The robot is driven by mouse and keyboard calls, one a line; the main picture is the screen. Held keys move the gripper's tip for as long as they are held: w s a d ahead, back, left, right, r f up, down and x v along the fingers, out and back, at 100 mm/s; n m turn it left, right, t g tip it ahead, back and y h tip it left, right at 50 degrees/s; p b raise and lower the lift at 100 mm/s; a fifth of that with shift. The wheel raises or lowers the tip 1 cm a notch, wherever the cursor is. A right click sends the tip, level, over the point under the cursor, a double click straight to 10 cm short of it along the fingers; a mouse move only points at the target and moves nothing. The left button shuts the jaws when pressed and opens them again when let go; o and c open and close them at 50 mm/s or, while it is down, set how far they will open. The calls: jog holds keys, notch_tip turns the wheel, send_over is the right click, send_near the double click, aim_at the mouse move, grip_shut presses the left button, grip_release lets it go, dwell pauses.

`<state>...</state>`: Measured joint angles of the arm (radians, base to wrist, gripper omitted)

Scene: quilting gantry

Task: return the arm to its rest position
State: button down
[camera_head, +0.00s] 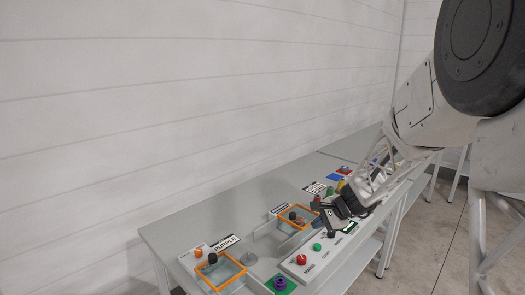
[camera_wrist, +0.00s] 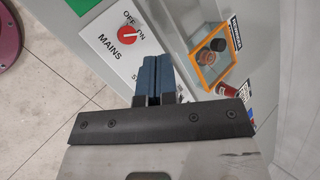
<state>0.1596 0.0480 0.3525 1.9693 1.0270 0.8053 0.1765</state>
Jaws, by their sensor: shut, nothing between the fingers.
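My gripper (camera_head: 328,214) is low over the worktable, at the lower end of my arm, which reaches in from the right. In the wrist view my gripper (camera_wrist: 153,66) has its two blue fingers together with nothing between them. The fingers overlap the edge of the white MAINS panel (camera_wrist: 110,42) in that view; I cannot tell whether they touch it. The red knob (camera_wrist: 128,31) on that panel sits just beyond the fingertips, with OFF and ON printed around it.
On the table (camera_head: 180,228) stand orange-framed boxes (camera_head: 241,286) and a white panel with a red knob (camera_head: 301,259) and a green button (camera_head: 317,246). A green pad (camera_head: 286,290) lies at the front. A white wall runs behind; the space above the table's left is clear.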

jog(key=s+a+r+n+g+h, duration=0.15)
jog(key=s+r+n, duration=0.35)
jog(key=s, duration=0.6)
jog(key=s+a+r+n+h, duration=0.1)
jog(key=s+r+n+h, duration=0.1)
jog(key=s+r, duration=0.6)
jog(key=s+d+n+h, duration=0.2)
jog(key=s+n+h, duration=0.2)
jog(key=s, duration=1.8)
jog(key=shift+s+d+r+n, duration=0.15)
jog(key=shift+s+d+n, duration=0.1)
jog(key=shift+n, duration=0.45)
